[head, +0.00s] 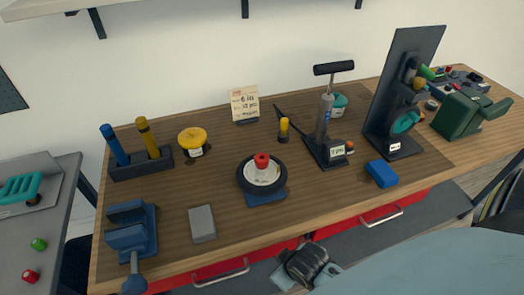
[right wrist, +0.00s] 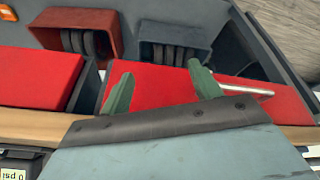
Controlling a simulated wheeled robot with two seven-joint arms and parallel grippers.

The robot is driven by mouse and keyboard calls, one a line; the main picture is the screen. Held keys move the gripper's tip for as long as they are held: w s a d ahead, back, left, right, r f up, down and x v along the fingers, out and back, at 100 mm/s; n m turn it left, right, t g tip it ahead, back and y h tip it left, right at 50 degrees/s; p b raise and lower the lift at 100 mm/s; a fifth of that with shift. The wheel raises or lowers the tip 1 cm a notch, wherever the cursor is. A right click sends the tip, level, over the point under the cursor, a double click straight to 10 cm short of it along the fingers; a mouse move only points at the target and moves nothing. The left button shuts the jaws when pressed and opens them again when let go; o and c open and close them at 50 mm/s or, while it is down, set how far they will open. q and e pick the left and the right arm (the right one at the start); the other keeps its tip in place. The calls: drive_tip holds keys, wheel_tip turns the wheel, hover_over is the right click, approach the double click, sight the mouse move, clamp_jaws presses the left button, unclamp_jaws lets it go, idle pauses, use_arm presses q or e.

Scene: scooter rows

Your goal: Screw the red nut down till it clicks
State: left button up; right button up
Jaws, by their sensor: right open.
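The red nut (head: 262,160) sits at the centre of the small black-tyred wheel (head: 246,182), which lies flat on a blue base (head: 266,198) on the workbench. Whether the nut is seated cannot be told. My right gripper (head: 307,265) is at the bottom of the head view, at the bench's front edge, well apart from the nut. In the right wrist view, its two green fingers (right wrist: 160,72) are spread, with nothing between them. The nut and wheel do not show in that view. My left gripper is not in view.
A grey block (head: 202,223) and a blue vise (head: 130,232) stand left of the wheel. A pump (head: 324,135) and a blue block (head: 381,173) are to its right. In the right wrist view, red drawer fronts (right wrist: 35,80) and two bins (right wrist: 80,30) lie beyond the fingers.

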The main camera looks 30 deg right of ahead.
drive_tip(key=w+r+t+p, duration=0.1)
drive_tip(key=w+r, duration=0.1)
drive_tip(key=r, duration=0.6)
drive_tip(key=w+r+t+p, duration=0.1)
drive_tip(key=w+r, duration=0.1)
drive_tip(key=r, duration=0.6)
drive_tip(key=w+a+r+n+t+y, duration=0.1)
drive_tip(key=w+r+n+t, duration=0.1)
drive_tip(key=w+r+t, duration=0.55)
drive_tip(key=w+a+r+n+t, duration=0.2)
drive_tip(key=w+r+t, duration=0.45)
drive_tip(key=r, duration=0.65)
drive_tip(key=a+r+n+g+y, duration=0.4)
drive_tip(key=a+n+g+y, duration=0.25)
drive_tip(key=n+y, duration=0.4)
drive_tip(key=a+r+n+g+y, duration=0.5)
drive_tip(key=a+n+y, duration=0.3)
drive_tip(key=n, duration=0.5)
drive_tip(key=n+g+h, duration=0.4)
drive_tip(key=g+h, duration=0.5)
drive_tip(key=h, duration=1)
hover_over(262, 153)
drive_tip(key=s, duration=0.1)
wheel_tip(262, 153, down, 12)
drive_tip(key=f, duration=0.4)
drive_tip(key=f+p, duration=0.1)
drive_tip(key=f, duration=0.3)
drive_tip(key=a+f+p, duration=0.1)
drive_tip(key=f, duration=0.4)
drive_tip(key=shift+s, duration=0.1)
